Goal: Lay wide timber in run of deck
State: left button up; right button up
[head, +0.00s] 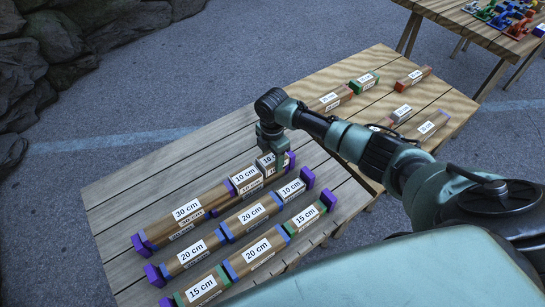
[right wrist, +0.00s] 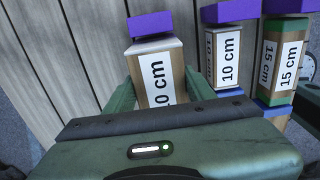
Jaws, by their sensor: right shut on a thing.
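My right gripper (head: 272,160) is at the far right end of the back row on the deck table. Its fingers stand either side of a timber labelled 10 cm (right wrist: 157,80) and are shut on it. A purple end piece (head: 291,160) is just beyond this timber; it also shows in the right wrist view (right wrist: 150,24). To its left in the row lie another 10 cm timber (head: 245,179) and a 30 cm timber (head: 187,211) with purple ends. I cannot tell whether the held timber rests on the deck. My left gripper is not in view.
Two nearer rows hold 20 cm (head: 252,213), 10 cm (head: 291,190) and 15 cm (head: 305,218) timbers with purple, blue and green ends. A lighter table (head: 375,62) behind carries several loose timbers. A further table (head: 450,8) holds coloured tools. Bare planks (head: 125,180) lie at the left.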

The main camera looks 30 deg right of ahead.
jog(key=shift+f, duration=0.4)
jog(key=o, duration=1.5)
jog(key=shift+o, duration=0.2)
notch_tip(320, 180, up, 8)
jog(key=shift+f, duration=0.1)
